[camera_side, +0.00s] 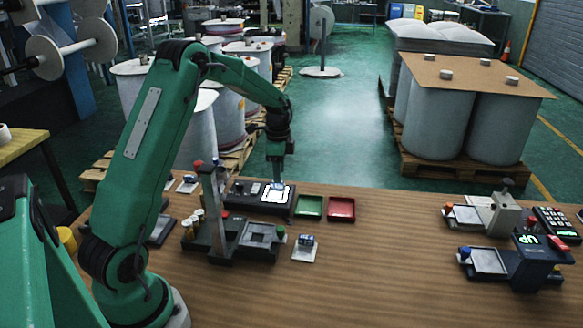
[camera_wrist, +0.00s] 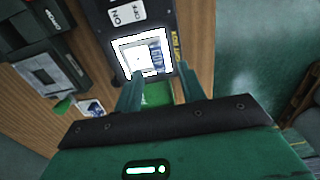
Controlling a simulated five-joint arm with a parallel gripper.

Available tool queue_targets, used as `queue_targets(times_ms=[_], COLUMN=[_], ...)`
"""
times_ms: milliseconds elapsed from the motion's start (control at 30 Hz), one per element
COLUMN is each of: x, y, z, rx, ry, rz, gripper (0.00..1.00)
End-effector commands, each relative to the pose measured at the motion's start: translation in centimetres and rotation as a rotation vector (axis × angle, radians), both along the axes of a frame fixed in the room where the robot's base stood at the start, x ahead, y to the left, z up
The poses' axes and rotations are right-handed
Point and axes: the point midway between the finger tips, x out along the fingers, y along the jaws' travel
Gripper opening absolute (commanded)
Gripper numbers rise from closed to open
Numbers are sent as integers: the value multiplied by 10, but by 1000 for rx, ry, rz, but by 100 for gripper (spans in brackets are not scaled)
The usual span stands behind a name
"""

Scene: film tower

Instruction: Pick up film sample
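A black light box (camera_side: 243,189) stands at the back of the wooden table, with a bright white panel. In the wrist view, its lit panel (camera_wrist: 127,62) carries a pale bluish piece (camera_wrist: 157,53), which looks like the film sample. My gripper (camera_side: 277,184) points down over the light box in the side view and hides part of the panel. In the wrist view, my gripper (camera_wrist: 159,72) has its two fingers apart, with nothing seen held between them. The fingertips appear near the panel's lower edge; their exact height above it cannot be told.
A green tray (camera_side: 309,207) and a red tray (camera_side: 342,209) lie right of the light box. A dark device with a post (camera_side: 218,235) stands in front, beside a small white card (camera_side: 303,255). More devices (camera_side: 487,260) stand at the right. The table's middle is clear.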

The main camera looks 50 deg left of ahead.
Motion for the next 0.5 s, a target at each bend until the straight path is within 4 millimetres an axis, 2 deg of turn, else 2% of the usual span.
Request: queue_targets(times_ms=[233,500], x=[-2,-2], y=[0,0], z=[-28,-32], rx=[-1,1], ry=[2,-1], rz=[0,0], gripper=[40,40])
